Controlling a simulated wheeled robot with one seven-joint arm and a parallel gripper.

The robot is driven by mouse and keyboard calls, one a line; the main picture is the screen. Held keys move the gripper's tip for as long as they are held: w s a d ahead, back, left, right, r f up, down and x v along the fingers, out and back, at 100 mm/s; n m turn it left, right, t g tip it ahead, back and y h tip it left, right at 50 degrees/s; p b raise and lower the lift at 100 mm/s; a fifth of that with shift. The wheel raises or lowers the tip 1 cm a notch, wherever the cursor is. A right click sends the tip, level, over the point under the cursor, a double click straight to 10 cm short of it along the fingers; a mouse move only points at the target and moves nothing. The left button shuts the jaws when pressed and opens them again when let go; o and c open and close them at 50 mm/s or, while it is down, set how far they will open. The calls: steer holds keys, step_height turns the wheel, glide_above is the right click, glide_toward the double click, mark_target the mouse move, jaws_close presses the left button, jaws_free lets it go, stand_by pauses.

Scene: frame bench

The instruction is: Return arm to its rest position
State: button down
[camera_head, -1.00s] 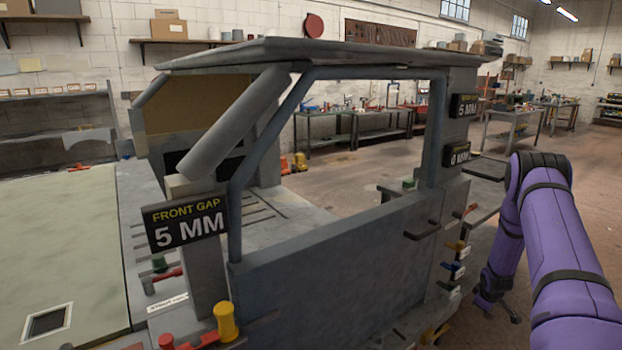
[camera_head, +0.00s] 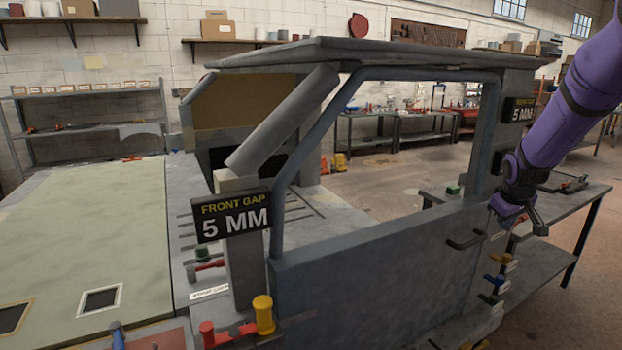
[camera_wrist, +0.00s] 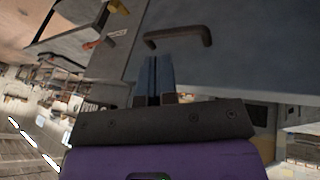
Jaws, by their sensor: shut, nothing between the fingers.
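My purple arm (camera_head: 585,85) comes down from the upper right in the head view. Its end and my gripper (camera_head: 537,224) are beside the right end of the grey door frame, close to the dark door handle (camera_head: 466,241). In the wrist view, my gripper (camera_wrist: 156,75) has its two fingers together with nothing between them. They point toward the grey door panel (camera_wrist: 235,55) and the door handle (camera_wrist: 180,38), which looks just beyond the tips. I cannot tell the exact distance between tips and handle.
The cab frame (camera_head: 385,265) with its overhanging roof (camera_head: 380,50) fills the middle. Small coloured clamps (camera_head: 492,282) stick out along its right side. A grey workbench (camera_head: 565,205) stands behind the gripper. Open floor (camera_head: 590,270) lies at the right.

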steer(key=s+a+r, duration=0.7)
steer(key=a+r, duration=0.2)
steer(key=r, duration=0.1)
steer(key=s+a+r+y, duration=0.1)
steer(key=s+a+r, duration=0.1)
steer(key=s+a, duration=0.3)
steer(key=s+a+r+m+y, duration=0.1)
steer(key=s+a, duration=0.4)
steer(key=s, duration=0.7)
steer(key=s+a+r+y, duration=0.1)
steer(key=s+a+r, duration=0.2)
steer(key=s, duration=0.6)
steer(key=a, duration=0.2)
steer(key=shift+s+a+r+m+t, duration=0.3)
steer(key=shift+m+t, duration=0.1)
